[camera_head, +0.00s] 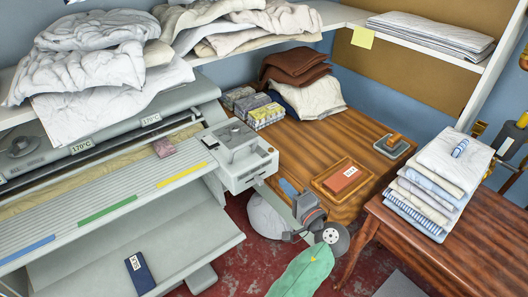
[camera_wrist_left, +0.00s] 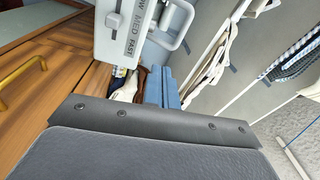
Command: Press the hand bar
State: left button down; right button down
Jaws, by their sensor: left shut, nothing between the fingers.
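The rotary ironer stands at the left in the head view, with a pale control box (camera_head: 240,157) at its right end. No part is clearly marked as the hand bar. A long pale front ledge (camera_head: 75,215) with blue, green and yellow strips runs along the ironer. My left gripper (camera_head: 312,215) is shut and empty, below and right of the control box, apart from the ledge. The left wrist view shows the control box with speed labels (camera_wrist_left: 128,35) and a grey U-shaped handle (camera_wrist_left: 180,25) beside it. My right gripper is not in view.
A wooden table (camera_head: 345,135) behind holds folded cloths, small boxes and a tray with a red block (camera_head: 343,179). A second table (camera_head: 440,245) at right bears stacked linen (camera_head: 437,185). A green cloth-like piece (camera_head: 305,270) is below my gripper. A grey padded surface (camera_wrist_left: 140,155) fills the lower wrist view.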

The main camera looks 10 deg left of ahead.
pick_arm(q)
jog(key=shift+s+a+r+m+y, duration=0.2)
jog(key=shift+s+r+y, duration=0.15)
jog(key=shift+r+y, duration=0.2)
jog(key=shift+s+a+r+m+y, duration=0.1)
jog(key=shift+s+r+m+y, duration=0.15)
jog(key=shift+r+y, duration=0.3)
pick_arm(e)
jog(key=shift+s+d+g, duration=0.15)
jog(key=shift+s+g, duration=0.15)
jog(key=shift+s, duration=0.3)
pick_arm(q)
jog(key=shift+a, duration=0.1)
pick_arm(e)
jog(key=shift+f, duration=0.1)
